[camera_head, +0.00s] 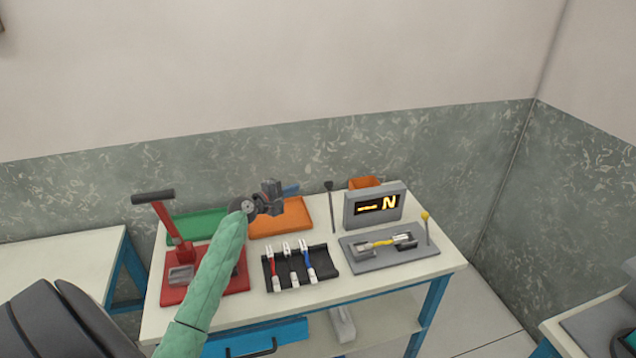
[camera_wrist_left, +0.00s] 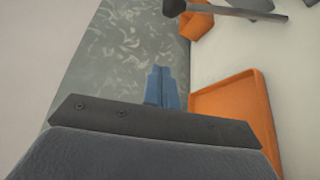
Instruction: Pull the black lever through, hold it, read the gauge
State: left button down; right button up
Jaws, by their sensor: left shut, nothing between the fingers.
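The black lever (camera_head: 330,206) is a thin dark rod with a knob on top, standing nearly upright at the back of the table, left of the gauge. In the left wrist view its dark knob (camera_wrist_left: 174,7) shows at the top edge. The gauge (camera_head: 375,209) is a grey panel with a lit orange dash and the letter N. My left gripper (camera_head: 291,189) is shut and empty above the orange tray, left of the lever and apart from it. Its blue fingers (camera_wrist_left: 162,82) are together in the left wrist view. My right gripper is not in view.
An orange tray (camera_head: 295,230), green tray (camera_head: 185,228) and orange bin (camera_head: 365,182) stand at the back. A red press (camera_head: 205,293) stands left. A black rack (camera_head: 328,268) holds several leads.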

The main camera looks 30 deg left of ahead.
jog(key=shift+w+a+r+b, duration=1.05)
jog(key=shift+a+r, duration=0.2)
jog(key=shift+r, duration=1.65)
pick_arm(q)
jog(key=w+d+p, duration=0.2)
jog(key=w+d, duration=0.3)
jog(key=w, duration=0.3)
jog(key=shift+f, duration=0.25)
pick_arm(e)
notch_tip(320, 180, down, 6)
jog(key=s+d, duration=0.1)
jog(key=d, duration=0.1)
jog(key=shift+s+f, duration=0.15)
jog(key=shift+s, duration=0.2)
pick_arm(q)
jog(key=shift+s+d, duration=0.1)
jog(key=shift+d, duration=0.05)
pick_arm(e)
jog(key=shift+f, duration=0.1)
